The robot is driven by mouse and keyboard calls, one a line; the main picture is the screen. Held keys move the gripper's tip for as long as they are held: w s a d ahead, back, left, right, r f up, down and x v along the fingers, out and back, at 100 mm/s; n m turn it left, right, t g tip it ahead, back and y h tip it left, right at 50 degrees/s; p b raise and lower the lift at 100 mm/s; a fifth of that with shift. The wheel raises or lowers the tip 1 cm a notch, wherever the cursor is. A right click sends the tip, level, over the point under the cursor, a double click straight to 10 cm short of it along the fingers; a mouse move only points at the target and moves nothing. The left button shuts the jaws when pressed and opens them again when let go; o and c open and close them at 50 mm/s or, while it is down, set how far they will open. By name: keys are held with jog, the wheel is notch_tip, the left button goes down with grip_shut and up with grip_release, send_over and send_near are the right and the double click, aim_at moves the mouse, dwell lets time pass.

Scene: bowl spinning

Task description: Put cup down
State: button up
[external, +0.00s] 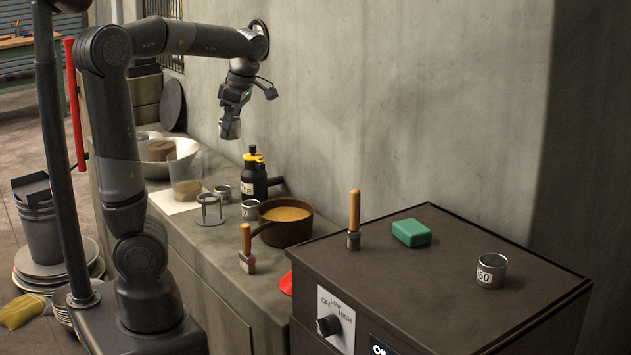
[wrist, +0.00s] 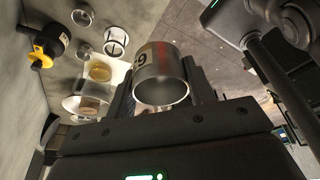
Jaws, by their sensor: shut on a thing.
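My gripper (external: 232,108) is shut on a small metal cup (external: 229,128) and holds it in the air above the back of the counter (external: 225,262), near the wall. In the wrist view the cup (wrist: 161,75) sits between the two dark fingers, with its open rim toward the camera and dark lettering on its side. It looks empty. Other similar metal cups stand on the counter: one (external: 250,210) is beside the brown pot and another (external: 222,194) is farther back. A third metal cup (external: 491,271) stands on the dark cabinet.
A black and yellow bottle (external: 253,178), a brown pot (external: 286,222), a ring stand (external: 209,211), a clear container (external: 186,180) and a large bowl (external: 165,153) crowd the counter. The dark cabinet (external: 440,300) holds a green block (external: 411,233) and a brush (external: 354,220). Another brush (external: 246,248) stands near the counter's front.

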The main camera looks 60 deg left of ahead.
notch_tip(320, 180, down, 22)
jog(key=r, duration=0.1)
send_over(210, 238)
jog(key=f, duration=0.7)
jog(key=shift+w+d+f, duration=0.15)
jog(key=shift+w+d, duration=0.2)
jog(key=shift+f, duration=2.05)
jog(key=shift+f, duration=0.15)
jog(key=o, duration=1)
jog(key=shift+c, duration=0.2)
jog(key=v, duration=1.2)
jog(key=shift+w+r, duration=0.1)
jog(key=shift+r, duration=0.1)
